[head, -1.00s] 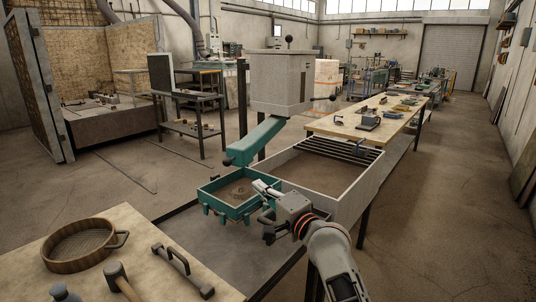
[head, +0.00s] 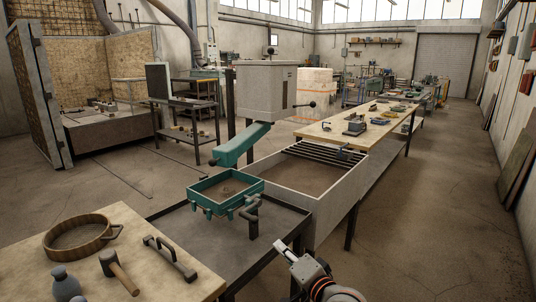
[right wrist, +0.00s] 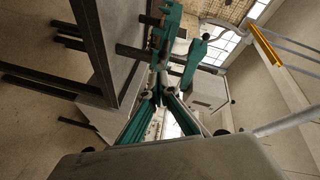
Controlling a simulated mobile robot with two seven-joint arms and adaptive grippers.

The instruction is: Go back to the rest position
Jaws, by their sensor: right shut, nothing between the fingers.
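My right gripper (head: 279,245) shows at the bottom centre of the head view, its pale fingers pointing up and left. It is shut and empty, near the front right edge of the dark metal table (head: 190,240). It is apart from the teal tray (head: 203,205), which holds brown sand. Teal parts of the machine also show in the right wrist view (right wrist: 190,65). My left gripper is not in view.
A wooden bench (head: 40,235) at lower left holds a round sieve (head: 75,240), a mallet (head: 122,275), a handled tool (head: 170,258) and a grey bottle (head: 65,283). A sand bin (head: 340,195) stands behind the gripper. The floor at right is clear (head: 440,230).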

